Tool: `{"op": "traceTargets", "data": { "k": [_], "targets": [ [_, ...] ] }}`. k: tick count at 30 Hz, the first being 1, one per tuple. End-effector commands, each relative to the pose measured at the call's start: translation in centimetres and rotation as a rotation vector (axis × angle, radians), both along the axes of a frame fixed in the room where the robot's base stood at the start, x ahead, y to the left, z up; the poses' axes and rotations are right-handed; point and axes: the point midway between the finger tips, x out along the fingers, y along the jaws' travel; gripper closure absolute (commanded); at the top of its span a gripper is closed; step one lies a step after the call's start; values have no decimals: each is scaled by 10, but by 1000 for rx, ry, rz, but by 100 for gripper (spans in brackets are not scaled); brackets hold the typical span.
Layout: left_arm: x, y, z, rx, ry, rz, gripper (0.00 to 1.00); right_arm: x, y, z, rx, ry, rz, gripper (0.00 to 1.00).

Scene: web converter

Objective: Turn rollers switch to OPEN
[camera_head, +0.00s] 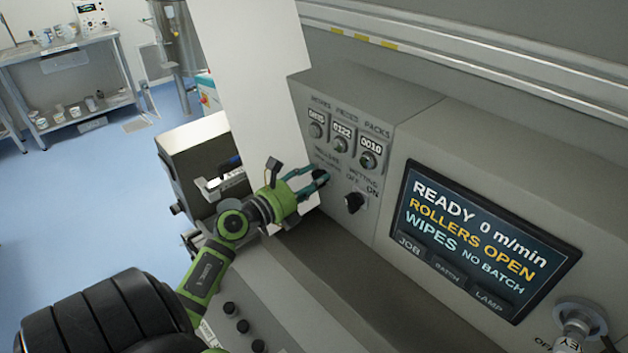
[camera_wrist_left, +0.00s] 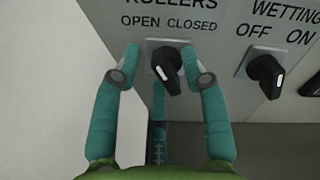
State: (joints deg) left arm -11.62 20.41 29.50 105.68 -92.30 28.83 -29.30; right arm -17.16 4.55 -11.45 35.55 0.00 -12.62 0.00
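The rollers switch (camera_wrist_left: 166,70) is a black knob on a square plate, under the labels OPEN and CLOSED in the left wrist view. Its handle slants from upper left to lower right, with a pale mark near the lower end. My left gripper (camera_wrist_left: 160,58) is open, with one teal finger on each side of the knob and visible gaps to it. In the head view, my left gripper (camera_head: 306,182) reaches the panel and partly covers the rollers switch (camera_head: 321,176). The display (camera_head: 480,240) reads READY, 0 m/min, ROLLERS OPEN. My right gripper is not in view.
The wetting switch (camera_head: 354,202), marked OFF and ON, sits close to the right of the rollers switch. Counters with small knobs (camera_head: 340,143) are above. A key switch (camera_head: 580,322) is at lower right. A white sheet (camera_head: 245,70) hangs beside the panel's left edge.

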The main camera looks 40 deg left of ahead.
Motion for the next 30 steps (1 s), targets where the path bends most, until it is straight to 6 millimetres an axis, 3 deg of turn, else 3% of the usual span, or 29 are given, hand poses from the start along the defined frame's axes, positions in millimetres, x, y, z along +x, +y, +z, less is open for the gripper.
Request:
{"op": "traceTargets", "data": {
  "k": [14,30],
  "targets": [
    [-6,-2,-2,3,4,-6,56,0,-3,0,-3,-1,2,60],
    [-105,7,-1,2,4,-3,56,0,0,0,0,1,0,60]
  ]
}}
